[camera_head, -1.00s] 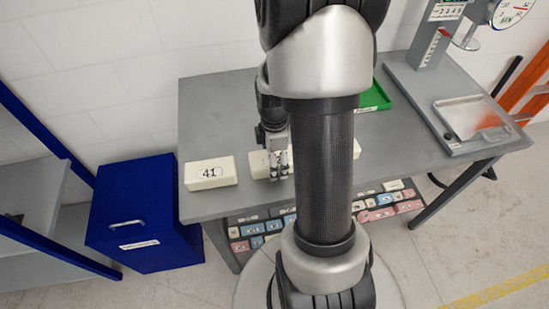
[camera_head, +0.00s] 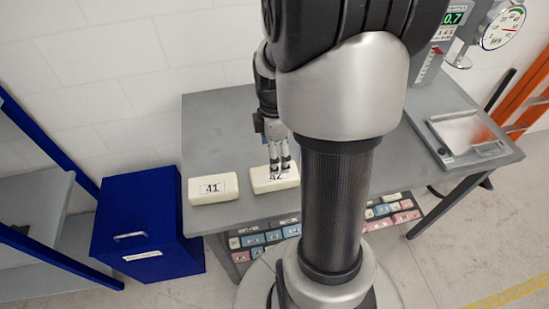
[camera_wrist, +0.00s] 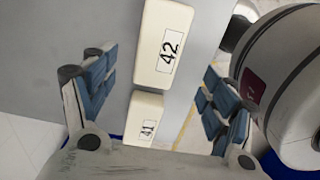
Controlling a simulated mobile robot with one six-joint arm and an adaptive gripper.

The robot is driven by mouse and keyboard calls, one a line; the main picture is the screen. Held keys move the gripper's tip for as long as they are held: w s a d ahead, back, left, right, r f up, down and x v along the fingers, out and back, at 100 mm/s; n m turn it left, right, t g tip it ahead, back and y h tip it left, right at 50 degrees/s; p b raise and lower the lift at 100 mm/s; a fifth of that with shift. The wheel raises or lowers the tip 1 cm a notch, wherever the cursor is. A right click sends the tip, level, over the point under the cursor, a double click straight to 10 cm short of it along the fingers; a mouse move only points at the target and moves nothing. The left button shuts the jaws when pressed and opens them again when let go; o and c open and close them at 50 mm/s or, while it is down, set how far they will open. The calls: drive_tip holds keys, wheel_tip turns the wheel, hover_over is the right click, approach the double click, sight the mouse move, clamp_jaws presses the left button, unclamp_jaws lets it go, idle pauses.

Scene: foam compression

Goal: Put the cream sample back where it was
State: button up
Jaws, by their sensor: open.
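Two cream foam samples lie on the grey table. Sample 41 (camera_head: 213,190) is at the table's left front. Sample 42 (camera_head: 265,184) lies to its right, a small gap between them. In the wrist view, sample 42 (camera_wrist: 163,45) and sample 41 (camera_wrist: 143,118) lie between the spread fingers. My gripper (camera_head: 279,160) is open above sample 42, its fingers pointing down and partly covering the label. The wrist view of my gripper (camera_wrist: 155,100) shows its blue-padded fingers wide apart, with nothing held. Whether the fingertips touch sample 42 cannot be told.
The grey table (camera_head: 215,125) is bare behind the samples. My arm hides its middle. A testing machine with a metal plate (camera_head: 465,133) and a dial (camera_head: 503,27) stands at the right. A blue cabinet (camera_head: 135,215) is left of the table. Labelled coloured blocks (camera_head: 265,238) sit below the front edge.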

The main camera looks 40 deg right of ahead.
drive_tip(key=s+a+r+m+t, duration=0.15)
drive_tip(key=a+r+m, duration=0.35)
drive_tip(key=a+r, duration=0.6)
drive_tip(key=s+a+r+m+t, duration=0.3)
drive_tip(key=s+a+r+m, duration=0.2)
drive_tip(key=a, duration=0.4)
drive_tip(key=s+m, duration=0.1)
drive_tip(key=s, duration=0.1)
drive_tip(key=shift+s+a+m, duration=0.15)
drive_tip(key=shift+s+m, duration=0.15)
drive_tip(key=shift+s, duration=0.1)
